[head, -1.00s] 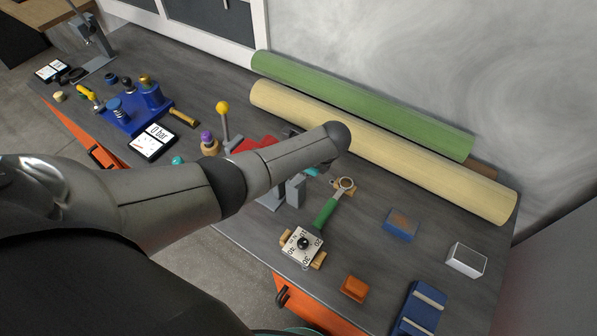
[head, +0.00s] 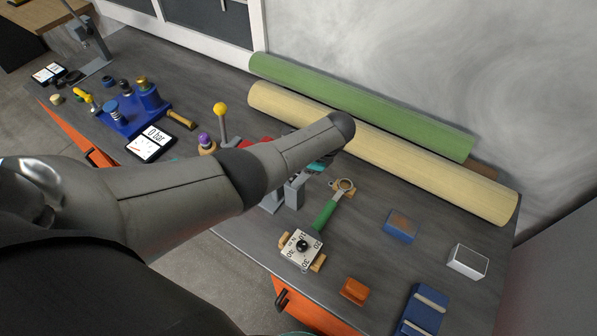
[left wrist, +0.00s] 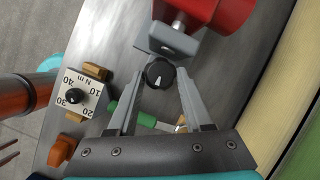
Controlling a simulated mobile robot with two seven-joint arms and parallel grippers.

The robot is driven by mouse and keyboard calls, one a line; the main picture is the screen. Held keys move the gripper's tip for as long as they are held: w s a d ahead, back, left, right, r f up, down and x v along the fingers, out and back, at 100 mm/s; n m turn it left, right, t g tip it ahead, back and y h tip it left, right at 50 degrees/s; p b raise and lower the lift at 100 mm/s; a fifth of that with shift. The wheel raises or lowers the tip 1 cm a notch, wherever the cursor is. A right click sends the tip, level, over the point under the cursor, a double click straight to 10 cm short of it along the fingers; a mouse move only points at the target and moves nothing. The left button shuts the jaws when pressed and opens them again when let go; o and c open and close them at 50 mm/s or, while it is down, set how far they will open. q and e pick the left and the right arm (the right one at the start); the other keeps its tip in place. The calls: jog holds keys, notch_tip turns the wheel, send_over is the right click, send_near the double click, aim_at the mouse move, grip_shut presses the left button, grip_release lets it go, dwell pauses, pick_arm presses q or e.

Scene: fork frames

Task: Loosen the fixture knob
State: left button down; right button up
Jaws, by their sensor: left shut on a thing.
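The fixture knob (left wrist: 158,73) is round and black with a white pointer line, in the left wrist view. It sits in front of a grey block (left wrist: 166,38) joined to a red fixture body (left wrist: 222,8). My left gripper (left wrist: 160,76) is shut on the knob, with one grey finger on each side of it. In the head view my left arm hides the knob, and only part of the red fixture (head: 257,142) shows behind the arm. My right gripper is in neither view.
A torque wrench with a green handle (head: 323,215) lies near the white dial box (head: 301,247). An orange block (head: 354,290), blue block (head: 401,225) and white-topped box (head: 467,262) stand to the right. Cream (head: 400,155) and green rolls (head: 370,110) lie along the wall.

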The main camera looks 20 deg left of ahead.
pick_arm(q)
jog(key=shift+s+f, duration=0.15)
jog(key=c, duration=0.6)
grip_release()
jog(key=shift+d+r, duration=0.15)
jog(key=shift+r, duration=0.35)
jog(key=p+v, duration=0.3)
jog(key=v, duration=1.1)
jog(key=shift+d, duration=0.15)
